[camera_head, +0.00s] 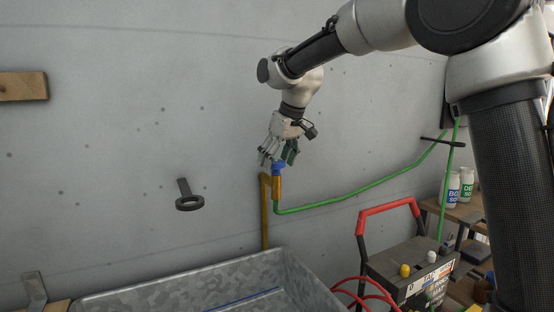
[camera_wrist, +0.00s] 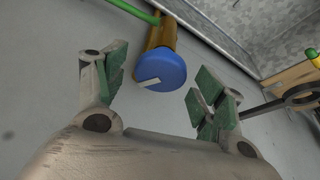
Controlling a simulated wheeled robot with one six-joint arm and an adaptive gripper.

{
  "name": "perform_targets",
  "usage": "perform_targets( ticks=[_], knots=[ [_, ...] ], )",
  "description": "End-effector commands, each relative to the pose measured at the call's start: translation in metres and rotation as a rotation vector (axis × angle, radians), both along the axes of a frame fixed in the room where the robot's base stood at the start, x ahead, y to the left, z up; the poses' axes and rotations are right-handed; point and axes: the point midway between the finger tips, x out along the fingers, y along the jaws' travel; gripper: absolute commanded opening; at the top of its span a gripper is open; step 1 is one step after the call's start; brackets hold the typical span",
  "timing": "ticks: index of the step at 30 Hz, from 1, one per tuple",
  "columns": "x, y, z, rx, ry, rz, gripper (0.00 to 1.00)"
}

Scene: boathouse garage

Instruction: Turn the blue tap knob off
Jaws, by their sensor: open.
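The blue tap knob (camera_head: 279,166) sits on top of a brass tap (camera_head: 277,187) on a pipe by the grey wall. In the wrist view the round blue knob (camera_wrist: 160,70) shows a white mark on its face, and the brass tap body (camera_wrist: 164,32) is behind it. My gripper (camera_head: 278,158) is above the knob, pointing down. In the wrist view my gripper (camera_wrist: 155,88) is open, with green-padded fingers on either side of the knob. The fingers look apart from the knob; whether one touches it is hard to tell.
A green hose (camera_head: 350,196) runs from the tap to the right. A metal trough (camera_head: 180,285) stands below. A dark ring bracket (camera_head: 189,202) is on the wall at left. A battery box with a red handle (camera_head: 410,262) and bottles (camera_head: 467,187) stand at right.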

Motion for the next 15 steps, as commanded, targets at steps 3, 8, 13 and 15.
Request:
perform_targets(
  ticks=[3,8,13,15],
  knots=[
    [-0.0001,-0.0001,0.0003,0.000,0.000,0.000,0.70],
    [-0.0002,-0.0001,0.0005,0.000,0.000,0.000,0.42],
    [-0.0002,-0.0001,0.0006,0.000,0.000,0.000,0.25],
    [-0.0002,-0.0001,0.0006,0.000,0.000,-0.001,0.25]
  ],
)
